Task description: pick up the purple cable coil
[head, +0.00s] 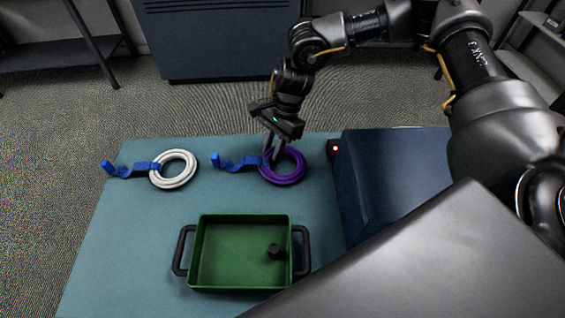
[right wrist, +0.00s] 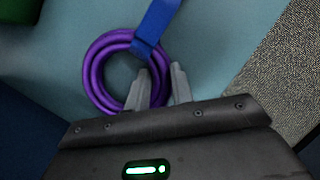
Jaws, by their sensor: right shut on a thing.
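The purple cable coil (head: 283,176) lies at the back of the teal table, with a blue strap (head: 236,163) reaching out to its left. My right gripper (head: 272,156) points down at the coil's back left part. In the right wrist view the purple coil (right wrist: 97,68) shows as a ring with the blue strap (right wrist: 152,28) across its edge. The fingers of my right gripper (right wrist: 160,84) are shut on the coil's near edge, which they partly hide. The coil appears to rest on the table. My left gripper is not in view.
A white cable coil (head: 174,184) with its own blue strap (head: 125,169) lies to the left. A dark blue box (head: 375,175) borders the right side.

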